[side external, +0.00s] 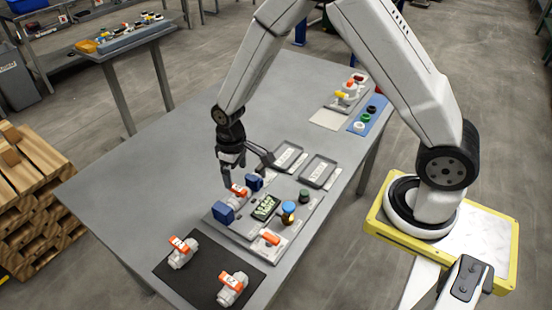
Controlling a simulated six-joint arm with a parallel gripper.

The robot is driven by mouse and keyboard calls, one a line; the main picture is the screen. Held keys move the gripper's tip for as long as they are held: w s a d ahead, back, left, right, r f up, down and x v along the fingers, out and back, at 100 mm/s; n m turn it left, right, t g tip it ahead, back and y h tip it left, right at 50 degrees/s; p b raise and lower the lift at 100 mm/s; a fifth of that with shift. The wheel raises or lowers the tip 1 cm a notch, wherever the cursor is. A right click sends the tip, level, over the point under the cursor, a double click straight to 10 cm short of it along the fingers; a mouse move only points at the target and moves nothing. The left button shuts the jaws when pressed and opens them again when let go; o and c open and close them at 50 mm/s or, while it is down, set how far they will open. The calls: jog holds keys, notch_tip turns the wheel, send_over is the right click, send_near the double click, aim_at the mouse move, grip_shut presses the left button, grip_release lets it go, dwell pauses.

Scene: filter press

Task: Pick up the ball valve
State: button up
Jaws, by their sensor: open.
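A ball valve (237,199) with a white body and an orange handle sits between two blue blocks on a grey fixture plate. Two similar ball valves lie on a black mat at the table's front edge, one to the left (180,254) and one to the right (231,290). My gripper (233,168) points down just above the valve between the blue blocks. It is open and holds nothing that I can see. The gap between its fingers is small and dark in this view.
The blue blocks (223,214) flank the valve closely. Two grey trays (319,171) lie behind. The table's left side (130,185) is clear.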

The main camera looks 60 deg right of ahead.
aim_at(237, 188)
jog(key=n, duration=0.4)
jog(key=shift+d+f+n, duration=0.15)
jog(key=shift+n, duration=0.15)
jog(key=n, duration=0.3)
jog(key=shift+d+f+y, duration=0.1)
jog(key=shift+y, duration=0.2)
jog(key=n, duration=0.4)
jog(key=shift+d+f+n, duration=0.1)
jog(key=shift+f+n, duration=0.05)
jog(key=shift+n, duration=0.15)
jog(key=shift+n+y, duration=0.3)
jog(key=shift+n, duration=1.4)
jog(key=shift+f, duration=0.2)
jog(key=shift+f, duration=1.2)
jog(key=shift+f, duration=0.1)
jog(key=shift+a+f, duration=0.25)
jog(key=shift+f, duration=1)
jog(key=shift+a+f, duration=0.25)
jog(key=shift+f, duration=0.95)
